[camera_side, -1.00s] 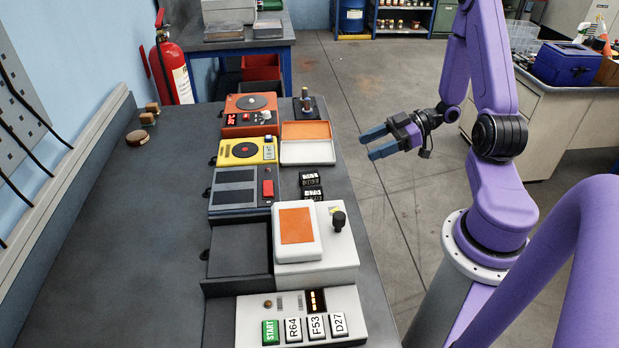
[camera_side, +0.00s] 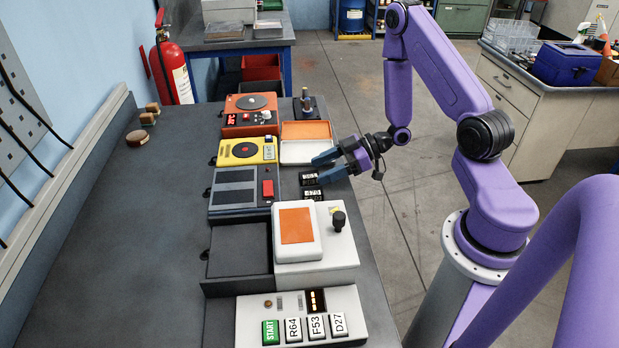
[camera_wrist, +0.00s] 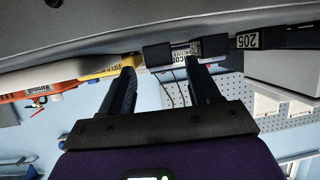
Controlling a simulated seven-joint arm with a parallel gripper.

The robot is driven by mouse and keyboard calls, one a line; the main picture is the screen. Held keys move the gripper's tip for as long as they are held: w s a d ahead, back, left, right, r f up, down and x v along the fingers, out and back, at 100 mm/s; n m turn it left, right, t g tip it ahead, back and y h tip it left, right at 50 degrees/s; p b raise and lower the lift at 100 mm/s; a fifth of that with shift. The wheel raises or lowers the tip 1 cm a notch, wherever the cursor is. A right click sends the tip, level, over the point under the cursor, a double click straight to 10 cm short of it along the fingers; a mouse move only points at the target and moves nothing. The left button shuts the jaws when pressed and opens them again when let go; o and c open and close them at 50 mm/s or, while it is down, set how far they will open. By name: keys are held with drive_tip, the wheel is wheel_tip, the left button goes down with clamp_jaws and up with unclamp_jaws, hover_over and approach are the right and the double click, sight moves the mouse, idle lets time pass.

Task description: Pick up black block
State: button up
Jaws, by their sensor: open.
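The wrist view shows the gripper (camera_wrist: 163,82) from behind, with dark block shapes (camera_wrist: 157,55) between and beyond the fingers. I cannot tell which block each shape is, or the exact gap to them.
An orange-and-white open case (camera_side: 307,151) is just beyond the blocks. A white box with an orange panel and black knob (camera_side: 338,219) stands on the near side. A yellow unit (camera_side: 243,151) is to the left. The bench's left side is mostly clear.

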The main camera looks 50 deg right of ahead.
sight(310, 178)
drive_tip(key=shift+x, duration=1.45)
drive_tip(key=shift+c, duration=0.3)
clamp_jaws()
drive_tip(key=shift+r, duration=0.2)
